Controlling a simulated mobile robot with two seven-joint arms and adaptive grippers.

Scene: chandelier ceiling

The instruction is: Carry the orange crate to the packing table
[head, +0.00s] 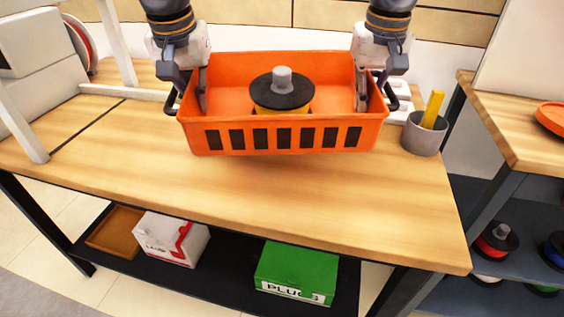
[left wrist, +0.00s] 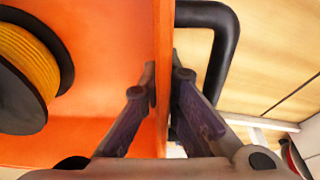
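The orange crate (head: 230,138) is over the wooden packing bench (head: 270,190), level, with its slotted front wall facing me; I cannot tell whether its bottom touches the bench top. A spool with black flanges and yellow winding (head: 283,92) stands in it. My left gripper (head: 190,92) has one finger inside and one outside the crate's left wall. The left wrist view shows both fingers (left wrist: 163,95) closed on that orange wall, beside a black handle (left wrist: 222,50). My right gripper (head: 374,92) straddles the right wall in the same way.
A grey cup (head: 423,138) with a yellow item stands just right of the crate. A white frame (head: 22,120) stands on the bench's left. Another wooden table (head: 520,130) is at the right. Boxes, including a green one (head: 296,272), sit on the lower shelf. The bench front is clear.

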